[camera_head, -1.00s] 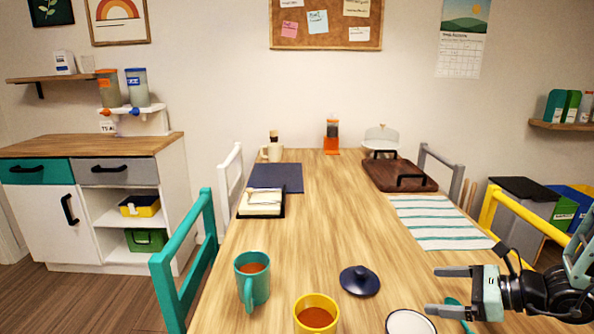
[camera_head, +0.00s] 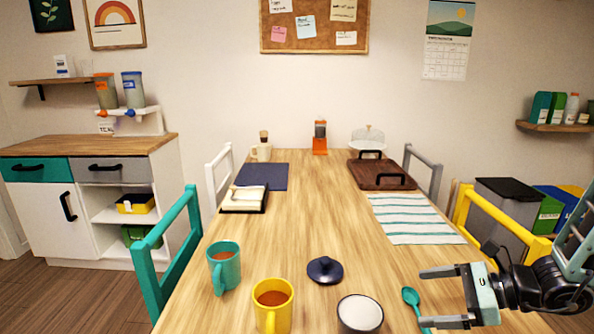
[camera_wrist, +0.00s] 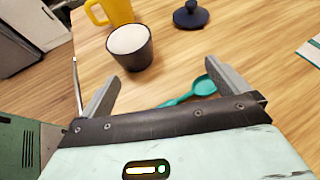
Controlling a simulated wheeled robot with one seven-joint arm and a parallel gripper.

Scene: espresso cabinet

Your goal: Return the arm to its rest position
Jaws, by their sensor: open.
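My gripper (camera_head: 423,298) is at the lower right of the head view, over the right front part of the table. Its two fingers are spread apart, pointing left, with nothing between them. In the wrist view my gripper (camera_wrist: 165,90) is also open and empty. A teal spoon (camera_head: 411,299) lies on the table close to the fingers; its bowl also shows in the wrist view (camera_wrist: 204,86), and part of its handle is hidden behind my gripper. A dark cup with a white inside (camera_head: 360,313) stands to the left of the fingers.
A yellow mug (camera_head: 272,306) and a teal mug (camera_head: 224,270) hold brown liquid. A dark blue lid (camera_head: 325,270) lies on the wooden table (camera_head: 310,215). A striped cloth (camera_head: 415,219), a brown tray (camera_head: 375,175) and a yellow chair (camera_head: 505,235) are to the right.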

